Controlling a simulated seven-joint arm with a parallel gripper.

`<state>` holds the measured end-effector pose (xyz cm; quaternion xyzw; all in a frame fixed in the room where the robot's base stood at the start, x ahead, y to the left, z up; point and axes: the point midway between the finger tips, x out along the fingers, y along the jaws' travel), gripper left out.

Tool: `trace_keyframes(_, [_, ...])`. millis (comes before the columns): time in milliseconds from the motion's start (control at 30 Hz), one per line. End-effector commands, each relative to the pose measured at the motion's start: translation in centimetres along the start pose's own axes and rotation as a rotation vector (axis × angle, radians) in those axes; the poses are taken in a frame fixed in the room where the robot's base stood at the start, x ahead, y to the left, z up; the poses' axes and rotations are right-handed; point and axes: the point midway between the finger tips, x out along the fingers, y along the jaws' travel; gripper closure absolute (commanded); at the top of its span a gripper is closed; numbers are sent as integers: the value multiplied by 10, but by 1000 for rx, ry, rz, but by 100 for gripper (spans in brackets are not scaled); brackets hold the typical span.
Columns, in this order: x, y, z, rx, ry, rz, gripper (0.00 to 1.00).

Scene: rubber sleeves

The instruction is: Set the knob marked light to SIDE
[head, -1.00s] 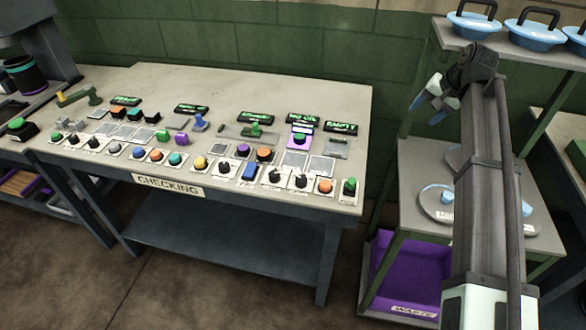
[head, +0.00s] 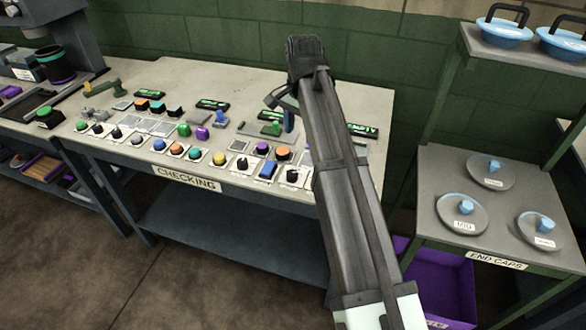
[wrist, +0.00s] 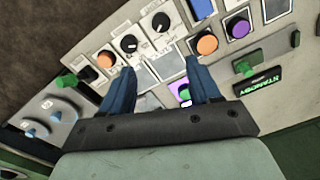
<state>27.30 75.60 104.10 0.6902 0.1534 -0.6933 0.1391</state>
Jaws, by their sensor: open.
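Several black pointer knobs on pale plates stand on the checking table's panel. In the head view two of them are the knob at the middle (head: 242,163) and the knob near the front (head: 292,176). In the wrist view two black knobs (wrist: 129,44) (wrist: 160,22) sit beyond my fingertips. The plate lettering is too small to read, so I cannot tell which knob is marked light. My gripper (wrist: 160,68) is open and empty above the panel, its blue fingers apart. In the head view my arm covers the panel's right end.
The checking table (head: 330,85) carries several coloured buttons, small levers and lit displays close together. An orange button (wrist: 207,45) and a purple one (wrist: 238,28) lie near my right finger. At right stands a shelf with end caps (head: 463,212), above a purple bin (head: 450,285).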

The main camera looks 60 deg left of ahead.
Motion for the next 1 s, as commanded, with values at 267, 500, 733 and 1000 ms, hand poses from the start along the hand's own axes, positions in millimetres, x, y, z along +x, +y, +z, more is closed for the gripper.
trace_keyframes(267, [7, -9, 18, 6, 0, 23, 38])
trace_keyframes(500, [41, -8, 18, 6, -1, 23, 38])
trace_keyframes(733, [82, -7, 18, 5, -1, 23, 38])
trace_keyframes(1000, [120, -6, 17, 5, -1, 22, 38])
